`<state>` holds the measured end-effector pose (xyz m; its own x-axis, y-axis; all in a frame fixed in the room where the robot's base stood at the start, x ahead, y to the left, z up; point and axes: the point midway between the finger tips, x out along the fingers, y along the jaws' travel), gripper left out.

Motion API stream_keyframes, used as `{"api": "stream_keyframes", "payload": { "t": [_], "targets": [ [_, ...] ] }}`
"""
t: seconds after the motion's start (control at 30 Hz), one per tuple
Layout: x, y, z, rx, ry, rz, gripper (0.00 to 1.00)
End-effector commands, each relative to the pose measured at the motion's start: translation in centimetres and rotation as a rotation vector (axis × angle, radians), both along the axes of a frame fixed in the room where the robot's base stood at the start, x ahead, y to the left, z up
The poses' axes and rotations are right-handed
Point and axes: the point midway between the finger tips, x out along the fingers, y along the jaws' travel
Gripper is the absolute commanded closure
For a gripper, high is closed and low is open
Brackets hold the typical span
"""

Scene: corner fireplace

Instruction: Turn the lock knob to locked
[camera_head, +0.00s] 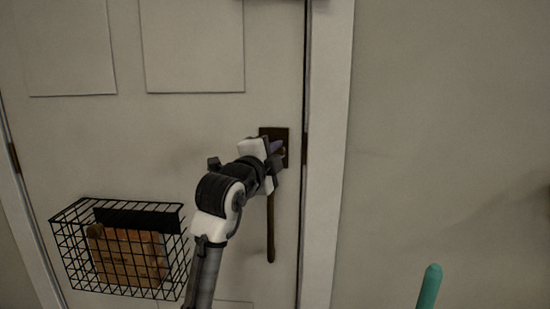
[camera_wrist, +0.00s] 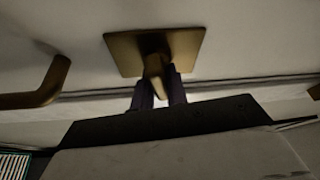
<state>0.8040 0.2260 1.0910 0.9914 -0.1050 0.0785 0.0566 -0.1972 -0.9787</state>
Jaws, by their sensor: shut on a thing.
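The lock knob (camera_wrist: 155,75) sticks out from a square brass plate on the door, seen in the wrist view. In the head view its dark plate (camera_head: 282,133) is near the door's right edge, partly hidden behind my gripper. My gripper (camera_wrist: 160,92) has its two dark fingers on either side of the knob's end and is shut on it. In the head view my gripper (camera_head: 277,150) is at the plate. The knob's exact turn is hard to tell in the head view.
A long door handle (camera_head: 270,225) hangs below the plate and shows at left in the wrist view (camera_wrist: 40,90). A black wire basket (camera_head: 75,240) with a brown box (camera_head: 128,255) is on the door's lower left. A teal rod (camera_head: 429,287) stands at lower right.

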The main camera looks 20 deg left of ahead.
Motion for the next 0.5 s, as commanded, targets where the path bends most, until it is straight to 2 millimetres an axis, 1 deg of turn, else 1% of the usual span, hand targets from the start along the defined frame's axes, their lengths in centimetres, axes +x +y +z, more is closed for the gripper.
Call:
{"api": "stream_keyframes", "payload": {
  "t": [0.2, 0.5],
  "targets": [
    [0.03, 0.02, -0.11, 0.123, 0.036, 0.000, 1.00],
    [0.02, 0.00, -0.13, 0.204, 0.060, 0.001, 1.00]
  ]
}}
